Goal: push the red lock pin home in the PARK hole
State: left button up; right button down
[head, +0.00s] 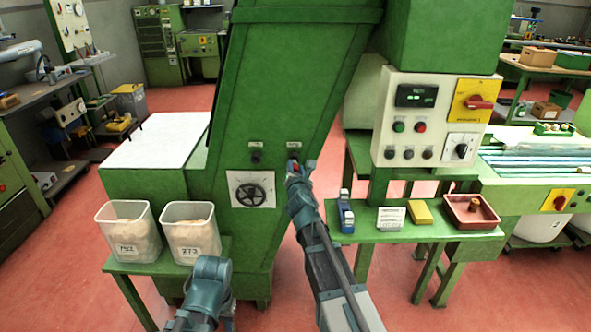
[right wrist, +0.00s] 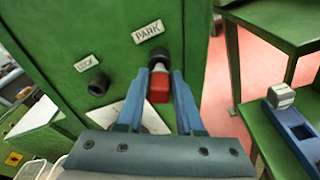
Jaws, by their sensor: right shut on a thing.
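The red lock pin (right wrist: 158,86) is held between the fingers of my right gripper (right wrist: 160,90), with its red head toward me. A short pale stretch of its shank shows between the head and the dark PARK hole (right wrist: 159,55). The pin lines up with this hole; how deep its tip sits is hidden. The PARK label (right wrist: 147,32) is above. The LOCK hole (right wrist: 98,84), left of it, looks dark and empty. In the head view my right gripper (head: 294,170) is at the green housing. My left gripper (head: 204,290) is low, its fingers not clearly seen.
A green shelf (head: 375,236) at right carries a blue tool (head: 346,212), a yellow block (head: 420,212) and a red tray (head: 487,224).

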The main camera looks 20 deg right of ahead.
jog(key=shift+x, duration=1.35)
dwell(1.1)
jog(key=shift+c, duration=2.3)
grip_release()
jog(key=shift+d+r, duration=0.1)
jog(key=shift+r, duration=0.05)
jog(key=p+v, duration=0.1)
jog(key=v, duration=1.2)
jog(key=shift+s+p, duration=0.4)
